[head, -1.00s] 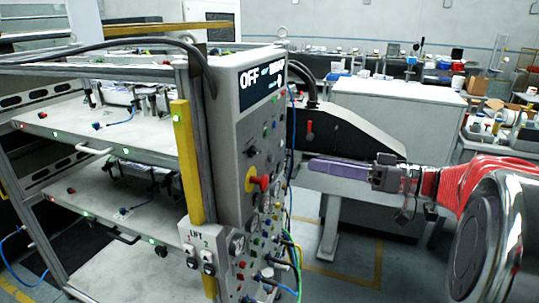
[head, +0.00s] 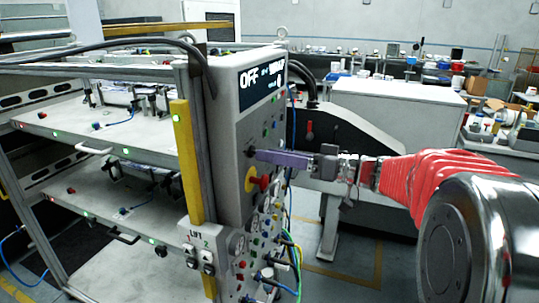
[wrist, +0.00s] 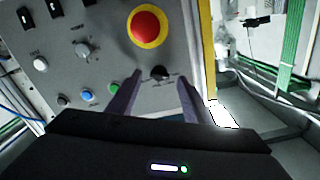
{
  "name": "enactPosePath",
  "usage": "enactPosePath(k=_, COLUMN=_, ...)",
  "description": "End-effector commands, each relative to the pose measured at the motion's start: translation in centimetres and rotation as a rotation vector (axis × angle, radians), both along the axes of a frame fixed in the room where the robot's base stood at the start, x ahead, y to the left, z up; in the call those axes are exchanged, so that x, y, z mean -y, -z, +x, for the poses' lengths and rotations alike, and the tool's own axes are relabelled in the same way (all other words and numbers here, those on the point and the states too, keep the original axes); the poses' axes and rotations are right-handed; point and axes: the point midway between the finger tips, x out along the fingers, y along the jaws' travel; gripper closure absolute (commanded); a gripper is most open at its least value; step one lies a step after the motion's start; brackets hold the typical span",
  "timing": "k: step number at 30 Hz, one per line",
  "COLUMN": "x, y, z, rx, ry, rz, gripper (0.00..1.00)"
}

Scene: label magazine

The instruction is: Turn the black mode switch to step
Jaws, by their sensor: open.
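The black mode switch (wrist: 159,72) is a small round knob on the grey control panel (wrist: 105,60). In the wrist view it shows between the tips of my gripper (wrist: 160,79), with small lettering beside it too blurred to read. In the head view the switch (head: 250,151) sits above the red emergency button, at the tip end of my purple-fingered gripper (head: 259,156). My gripper is open, one finger each side of the knob in the wrist view. I cannot tell whether the fingers touch it. The panel's display (head: 262,82) reads OFF, then a second word I cannot read surely.
The red emergency button (wrist: 146,27) with a yellow ring is close to the switch. Coloured buttons and cables (head: 292,255) crowd the lower panel. A yellow post (head: 187,160) stands at the panel's left edge. Open floor lies right of the panel.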

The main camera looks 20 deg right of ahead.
Motion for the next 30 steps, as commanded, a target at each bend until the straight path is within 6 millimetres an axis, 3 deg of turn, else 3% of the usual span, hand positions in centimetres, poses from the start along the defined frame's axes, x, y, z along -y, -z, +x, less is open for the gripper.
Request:
enactPosePath(k=6, x=-1.4, y=0.0, z=1.0, rx=0.000, ry=0.000, rz=0.000, gripper=0.54)
enactPosePath(k=16, x=-1.6, y=0.0, z=1.2, rx=0.000, ry=0.001, rz=0.000, gripper=0.54)
enactPosePath(k=30, x=-1.6, y=0.0, z=1.2, rx=0.000, ry=0.001, rz=0.000, gripper=0.87)
